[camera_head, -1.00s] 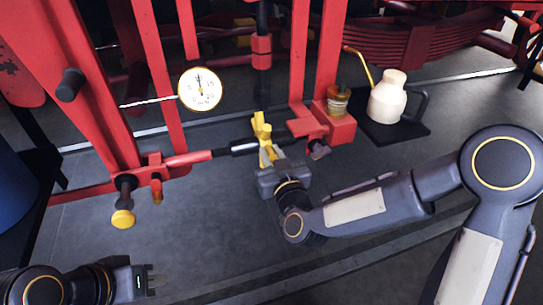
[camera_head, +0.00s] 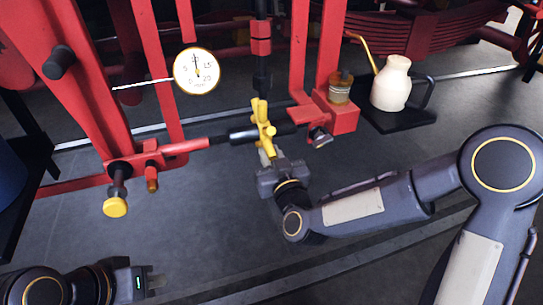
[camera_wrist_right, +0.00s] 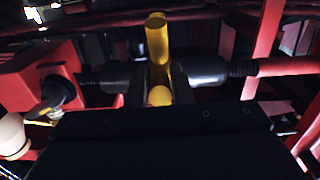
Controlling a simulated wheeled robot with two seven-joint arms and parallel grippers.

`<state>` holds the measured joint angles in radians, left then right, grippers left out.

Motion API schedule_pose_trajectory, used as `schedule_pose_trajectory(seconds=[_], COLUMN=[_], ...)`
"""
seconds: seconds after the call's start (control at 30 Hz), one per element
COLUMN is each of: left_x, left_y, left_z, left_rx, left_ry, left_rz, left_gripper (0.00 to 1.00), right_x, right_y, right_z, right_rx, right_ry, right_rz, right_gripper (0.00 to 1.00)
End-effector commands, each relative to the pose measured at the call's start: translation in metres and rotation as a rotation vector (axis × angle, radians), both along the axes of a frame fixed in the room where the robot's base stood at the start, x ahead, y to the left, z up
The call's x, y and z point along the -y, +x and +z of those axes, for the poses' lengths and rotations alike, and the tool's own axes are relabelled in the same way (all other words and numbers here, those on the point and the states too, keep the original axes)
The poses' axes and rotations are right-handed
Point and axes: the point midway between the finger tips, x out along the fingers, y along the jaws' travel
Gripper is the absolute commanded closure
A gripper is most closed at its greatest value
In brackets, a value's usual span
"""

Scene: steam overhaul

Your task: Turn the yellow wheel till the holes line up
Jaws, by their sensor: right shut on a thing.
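The yellow wheel (camera_head: 263,126) sits on a dark horizontal rod with a black sleeve, between the red frame parts. It has several stubby yellow spokes. My right gripper (camera_head: 270,158) is at its near side, shut on one spoke. My left gripper (camera_head: 150,281) is empty and open at the lower left, far from the wheel. I cannot make out the holes.
A white dial gauge (camera_head: 196,71) hangs left of the wheel. A yellow-capped knob (camera_head: 115,206) is on the red frame at left. A cream oil can (camera_head: 391,84) stands on a dark tray (camera_head: 405,121) at right. The floor in front is clear.

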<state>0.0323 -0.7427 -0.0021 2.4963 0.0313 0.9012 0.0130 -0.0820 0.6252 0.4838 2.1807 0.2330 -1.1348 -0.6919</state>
Motion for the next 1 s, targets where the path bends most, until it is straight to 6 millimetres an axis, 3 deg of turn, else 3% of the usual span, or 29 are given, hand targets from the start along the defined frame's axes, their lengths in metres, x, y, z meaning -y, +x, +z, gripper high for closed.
schedule_pose_trajectory(seconds=[0.03,0.17,0.57,1.0], left_x=[0.000,0.000,0.000,0.000], left_y=[0.000,0.000,0.000,0.000], left_z=[-0.008,-0.016,-0.018,-0.035], left_rx=[0.000,0.000,0.000,0.000], left_ry=[0.000,0.000,0.000,0.000], left_rz=[0.000,0.000,0.000,0.000], left_gripper=[1.00,1.00,1.00,1.00], right_x=[0.000,-0.001,-0.001,-0.004], right_y=[0.001,0.003,0.004,0.014], right_z=[-0.011,-0.017,-0.017,-0.032], right_rx=[-0.009,-0.009,-0.007,-0.005], right_ry=[-0.003,-0.002,-0.002,-0.002], right_rz=[0.000,0.000,0.000,0.000], right_gripper=[1.00,1.00,1.00,1.00])
